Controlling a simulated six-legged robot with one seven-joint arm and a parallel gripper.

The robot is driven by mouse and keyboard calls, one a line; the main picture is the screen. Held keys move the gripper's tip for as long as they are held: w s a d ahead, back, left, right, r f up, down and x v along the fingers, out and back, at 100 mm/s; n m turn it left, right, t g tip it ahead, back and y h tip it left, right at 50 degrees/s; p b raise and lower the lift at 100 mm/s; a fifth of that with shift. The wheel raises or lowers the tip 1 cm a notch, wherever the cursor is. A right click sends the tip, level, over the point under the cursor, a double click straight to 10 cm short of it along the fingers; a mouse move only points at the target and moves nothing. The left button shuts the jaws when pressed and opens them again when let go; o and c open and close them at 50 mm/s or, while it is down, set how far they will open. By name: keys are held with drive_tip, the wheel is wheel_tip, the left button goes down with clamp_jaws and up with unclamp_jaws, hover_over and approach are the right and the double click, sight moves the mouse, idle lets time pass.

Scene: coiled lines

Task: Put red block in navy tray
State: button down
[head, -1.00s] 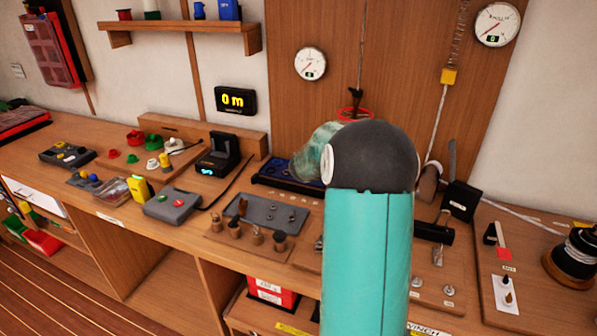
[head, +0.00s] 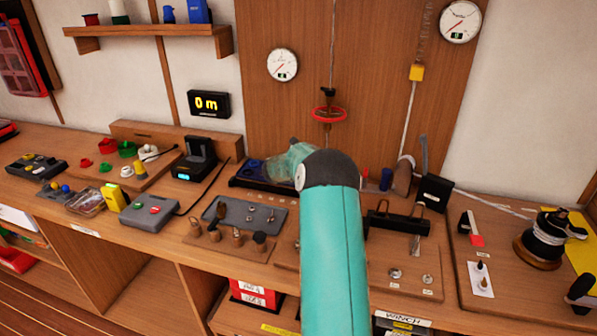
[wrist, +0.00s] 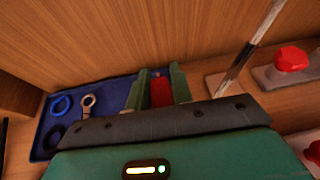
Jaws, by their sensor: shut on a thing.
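In the wrist view the red block (wrist: 160,92) sits between the two green fingers of my gripper (wrist: 159,85), which is shut on it. The navy tray (wrist: 45,145) lies below and to the left, and its far edge runs behind the fingers. I cannot tell the height of the block above the tray. A blue ring and a metal ring-ended piece lie in the tray's left part. In the head view the navy tray (head: 236,182) is at the back of the bench, partly behind my teal arm. The block and fingertips are hidden there.
A wooden wall panel (head: 290,40) rises close behind the tray. A slanted rod (wrist: 245,55) and a red knob (wrist: 291,58) stand right of my gripper. A black device (head: 197,160) and a grey tray of small parts (head: 240,214) are nearby on the bench.

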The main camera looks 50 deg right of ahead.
drive_tip(key=shift+w+d+f, duration=0.3)
drive_tip(key=shift+w+f, duration=0.05)
drive_tip(key=shift+f, duration=1.6)
drive_tip(key=shift+f, duration=0.1)
drive_tip(key=shift+f, duration=0.1)
drive_tip(key=c, duration=1.2)
unclamp_jaws()
drive_tip(key=shift+c, duration=0.2)
